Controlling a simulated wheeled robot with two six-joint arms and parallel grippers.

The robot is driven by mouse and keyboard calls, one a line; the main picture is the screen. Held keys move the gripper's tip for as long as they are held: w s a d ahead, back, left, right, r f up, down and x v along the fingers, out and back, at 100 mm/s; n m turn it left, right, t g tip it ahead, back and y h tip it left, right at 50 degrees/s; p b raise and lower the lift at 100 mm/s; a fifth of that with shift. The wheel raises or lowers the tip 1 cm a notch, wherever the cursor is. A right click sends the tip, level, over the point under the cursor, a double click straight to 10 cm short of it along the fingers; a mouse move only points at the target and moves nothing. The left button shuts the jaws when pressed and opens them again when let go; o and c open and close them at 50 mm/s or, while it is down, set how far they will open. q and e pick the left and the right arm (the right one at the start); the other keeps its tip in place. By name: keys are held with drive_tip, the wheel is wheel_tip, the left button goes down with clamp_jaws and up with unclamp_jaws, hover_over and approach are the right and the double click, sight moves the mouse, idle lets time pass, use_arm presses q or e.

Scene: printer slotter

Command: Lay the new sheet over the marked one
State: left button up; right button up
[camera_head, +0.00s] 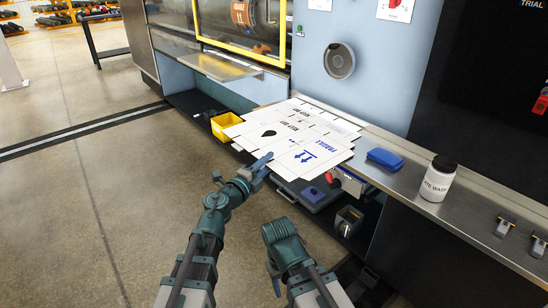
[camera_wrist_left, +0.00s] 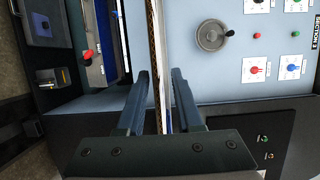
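White die-cut sheets with printed marks lie across the steel ledge in the head view. The sheet area nearest me (camera_head: 308,158) carries blue "FRAGILE" print with arrows, and a black drop mark shows left of it. Outlines overlap, so I cannot tell how many sheets lie there. My left gripper (camera_head: 264,164) is at the near left edge of the sheets. In the left wrist view my left gripper (camera_wrist_left: 160,85) has its fingers apart, either side of a brown-edged sheet (camera_wrist_left: 158,40) seen edge-on. My right gripper (camera_head: 276,287) hangs low, mostly hidden, away from the sheets.
A yellow bin (camera_head: 226,125) stands left of the sheets. A blue block (camera_head: 385,158) and a white bottle (camera_head: 437,179) stand on the ledge (camera_head: 405,184) to the right. A machine with a handwheel (camera_head: 339,61) rises behind. A lower shelf holds dark boxes (camera_head: 348,219).

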use_arm(q)
drive_tip(key=v, duration=0.7)
drive_tip(key=shift+s, duration=0.2)
drive_tip(key=shift+w+a, duration=0.1)
drive_tip(key=shift+a, duration=0.05)
drive_tip(key=w+a+f+n+t+y, duration=0.2)
drive_tip(key=w+a+f+n+y, duration=0.1)
drive_tip(key=a+n+y, duration=0.9)
drive_tip(key=s+d+f+n+g+y, duration=0.1)
drive_tip(key=s+f+n+g, duration=0.2)
drive_tip(key=f+n+g, duration=0.15)
drive_tip(key=s+f+n+g+y, duration=0.1)
drive_tip(key=s+f+n+g, duration=0.2)
drive_tip(key=f, duration=0.3)
drive_tip(key=s+d+f+g, duration=0.2)
drive_tip(key=s+g, duration=0.1)
drive_tip(key=s, duration=0.3)
drive_tip(key=s+d+f+n+g+h, duration=0.1)
drive_tip(key=s+d+f+g, duration=0.1)
drive_tip(key=s, duration=0.4)
drive_tip(key=s+d+f+g+h, duration=0.1)
drive_tip(key=s+d+f+g, duration=0.2)
drive_tip(key=s, duration=0.3)
drive_tip(key=shift+f+n+g, duration=0.35)
drive_tip(key=shift+f+g, duration=0.3)
drive_tip(key=shift+g, duration=0.2)
drive_tip(key=shift+d, duration=0.1)
